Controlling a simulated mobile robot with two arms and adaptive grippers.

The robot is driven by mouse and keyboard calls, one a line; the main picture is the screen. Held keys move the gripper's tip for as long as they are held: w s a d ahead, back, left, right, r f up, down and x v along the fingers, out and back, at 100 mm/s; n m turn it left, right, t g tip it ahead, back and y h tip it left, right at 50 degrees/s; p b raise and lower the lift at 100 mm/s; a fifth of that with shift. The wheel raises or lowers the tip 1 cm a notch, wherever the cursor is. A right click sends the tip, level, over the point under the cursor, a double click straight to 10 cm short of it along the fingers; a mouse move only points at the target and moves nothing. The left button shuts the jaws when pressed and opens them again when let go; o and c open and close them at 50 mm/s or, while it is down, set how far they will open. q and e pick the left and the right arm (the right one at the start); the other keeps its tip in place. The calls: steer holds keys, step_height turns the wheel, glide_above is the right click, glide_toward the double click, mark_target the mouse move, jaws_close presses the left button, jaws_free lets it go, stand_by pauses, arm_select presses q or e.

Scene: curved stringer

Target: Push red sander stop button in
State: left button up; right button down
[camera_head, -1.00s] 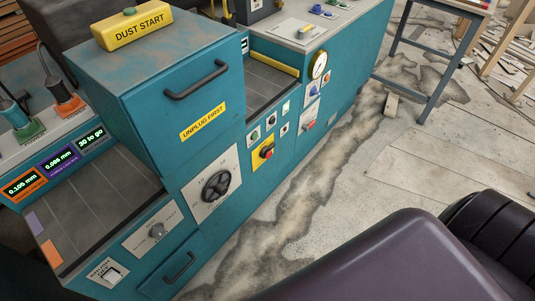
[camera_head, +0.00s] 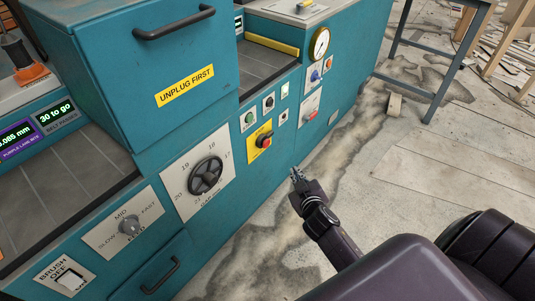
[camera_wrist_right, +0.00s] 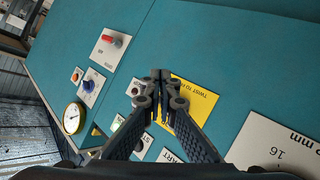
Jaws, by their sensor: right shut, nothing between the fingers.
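In the head view a small white plate (camera_head: 283,117), right of the yellow plate, appears to be the same one. The yellow plate (camera_head: 260,136) bears a red round knob (camera_head: 265,141); the wrist view shows the plate (camera_wrist_right: 198,102) lettered TWIST, its knob hidden behind my fingers. My right gripper (camera_head: 295,174) is shut and empty, in front of and below these controls. Contact is not visible. My left gripper is not in view.
A green button (camera_head: 249,118), a black switch (camera_head: 268,103), a red-handled switch (camera_head: 311,115) and a gauge (camera_head: 320,43) are nearby. A handwheel (camera_head: 206,176) is at left.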

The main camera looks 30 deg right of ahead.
mark_target(266, 144)
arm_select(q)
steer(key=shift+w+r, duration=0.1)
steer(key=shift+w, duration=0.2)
arm_select(e)
steer(key=r, duration=0.2)
steer(key=w+d+r, duration=0.1)
steer(key=shift+w+r+t+h, duration=0.1)
steer(key=shift+r+t+h, duration=0.2)
steer(key=shift+t, duration=0.1)
steer(key=shift+w, duration=0.1)
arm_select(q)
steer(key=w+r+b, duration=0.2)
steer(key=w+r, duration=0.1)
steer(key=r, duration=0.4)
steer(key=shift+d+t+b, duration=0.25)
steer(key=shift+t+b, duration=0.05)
arm_select(e)
steer(key=w+a, duration=0.3)
steer(key=w, duration=0.5)
steer(key=shift+a, duration=0.2)
